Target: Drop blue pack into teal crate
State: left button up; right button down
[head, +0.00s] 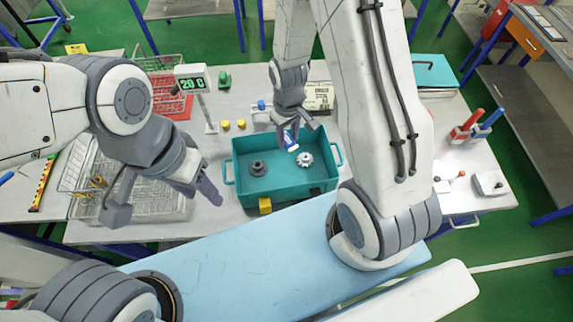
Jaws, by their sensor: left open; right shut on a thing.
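The teal crate (275,195) stands in the middle of the table and has a handle at each end. A dark round part and a pale gear-like part lie inside it. My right gripper (290,133) is above the back part of the crate, shut on the small blue pack (292,144). The pack shows blue and white, and part of it is hidden by the fingers.
A wire basket (75,180) is at left, and a red-lined one (165,95) is behind it. A display post (203,100) and yellow pieces (226,125) stand behind the crate. A yellow block (265,205) is at the crate's front.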

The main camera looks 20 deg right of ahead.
notch_tip(320, 180, down, 6)
jog(key=b, duration=0.4)
jog(key=shift+d+r, duration=0.1)
jog(key=shift+r, duration=0.15)
jog(key=shift+c, duration=1.9)
grip_release()
jog(key=shift+r, duration=0.45)
notch_tip(320, 180, up, 10)
jog(key=shift+f+b, duration=0.15)
jog(key=shift+b, duration=1)
